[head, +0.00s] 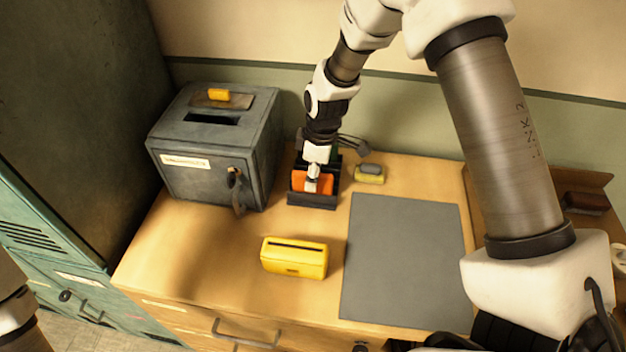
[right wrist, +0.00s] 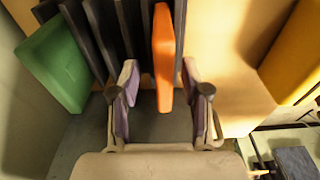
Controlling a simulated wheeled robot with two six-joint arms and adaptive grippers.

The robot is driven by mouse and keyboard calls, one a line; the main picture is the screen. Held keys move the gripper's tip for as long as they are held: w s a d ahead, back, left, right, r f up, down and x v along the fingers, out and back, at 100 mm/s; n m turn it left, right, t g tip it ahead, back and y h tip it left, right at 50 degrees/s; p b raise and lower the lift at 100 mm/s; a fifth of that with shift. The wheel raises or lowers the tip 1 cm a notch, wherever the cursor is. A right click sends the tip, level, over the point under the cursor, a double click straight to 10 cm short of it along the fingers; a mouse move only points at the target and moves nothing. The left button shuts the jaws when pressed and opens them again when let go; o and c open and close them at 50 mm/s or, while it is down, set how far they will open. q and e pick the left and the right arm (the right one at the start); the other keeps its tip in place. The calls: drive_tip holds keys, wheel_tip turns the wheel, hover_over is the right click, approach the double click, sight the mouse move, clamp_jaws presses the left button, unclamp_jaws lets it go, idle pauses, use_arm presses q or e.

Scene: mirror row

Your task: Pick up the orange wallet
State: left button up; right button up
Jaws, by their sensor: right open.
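The orange wallet (head: 325,181) stands upright in a black slotted rack (head: 313,200) near the back of the desk. In the right wrist view the wallet (right wrist: 163,50) is a narrow orange slab between dark dividers. My right gripper (head: 312,182) is at the rack, over the wallet, and hides part of it. In the right wrist view the right gripper (right wrist: 162,92) is open, one finger on each side of the wallet's near end, with gaps visible on both sides. My left gripper is out of view.
A grey box (head: 215,150) with a slotted top stands left of the rack. A yellow slotted box (head: 294,258) and a grey mat (head: 405,262) lie in front. A small yellow-and-grey item (head: 369,174) sits right of the rack. A green item (right wrist: 55,62) is beside the dividers.

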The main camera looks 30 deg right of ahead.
drive_tip(key=shift+w+f, duration=0.1)
drive_tip(key=shift+f, duration=0.05)
drive_tip(key=shift+s+a+r, duration=0.25)
drive_tip(key=shift+s+r, duration=0.05)
drive_tip(key=shift+s, duration=0.05)
drive_tip(key=shift+w+d+f, duration=0.15)
drive_tip(key=shift+w+f, duration=0.05)
drive_tip(key=shift+f, duration=0.2)
drive_tip(key=shift+s+r, duration=0.1)
clamp_jaws()
